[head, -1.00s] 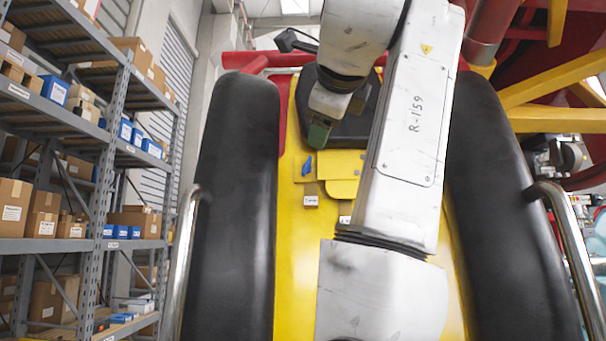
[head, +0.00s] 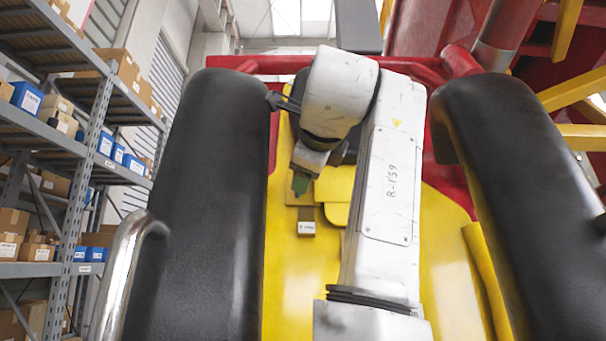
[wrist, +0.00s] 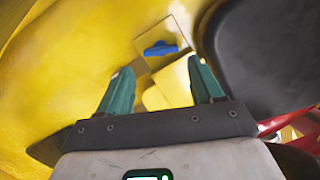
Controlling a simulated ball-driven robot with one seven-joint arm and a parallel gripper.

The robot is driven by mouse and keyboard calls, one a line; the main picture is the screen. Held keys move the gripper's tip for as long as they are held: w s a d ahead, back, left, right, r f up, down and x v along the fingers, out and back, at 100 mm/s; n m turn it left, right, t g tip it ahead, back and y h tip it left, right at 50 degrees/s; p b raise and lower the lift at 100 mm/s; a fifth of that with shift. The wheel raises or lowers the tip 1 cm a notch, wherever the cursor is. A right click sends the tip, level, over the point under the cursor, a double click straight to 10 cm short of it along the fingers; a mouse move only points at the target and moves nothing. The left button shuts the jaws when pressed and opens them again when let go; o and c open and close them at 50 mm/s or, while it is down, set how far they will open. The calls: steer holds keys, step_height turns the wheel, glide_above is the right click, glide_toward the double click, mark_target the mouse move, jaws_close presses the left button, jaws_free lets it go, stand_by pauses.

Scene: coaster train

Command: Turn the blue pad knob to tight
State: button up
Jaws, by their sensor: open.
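The blue pad knob (wrist: 160,48) shows in the wrist view on a small yellow plate on the yellow panel. It is a small blue shape, wider than tall, beyond the fingertips and between their lines. My gripper (wrist: 160,68) has two green fingers spread apart with nothing between them. A gap remains between the fingertips and the knob.
Black padded bolsters stand left (head: 215,200) and right (head: 525,190) of the panel. A small grey box (head: 306,229) sits below the gripper. A metal handrail (head: 118,270) and storage shelves (head: 75,150) are at the left. Red and yellow beams are at the upper right.

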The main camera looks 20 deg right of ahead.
steer(key=p+x, duration=0.2)
steer(key=x, duration=0.3)
steer(key=shift+w, duration=0.35)
steer(key=shift+f, duration=0.1)
steer(key=c, duration=0.8)
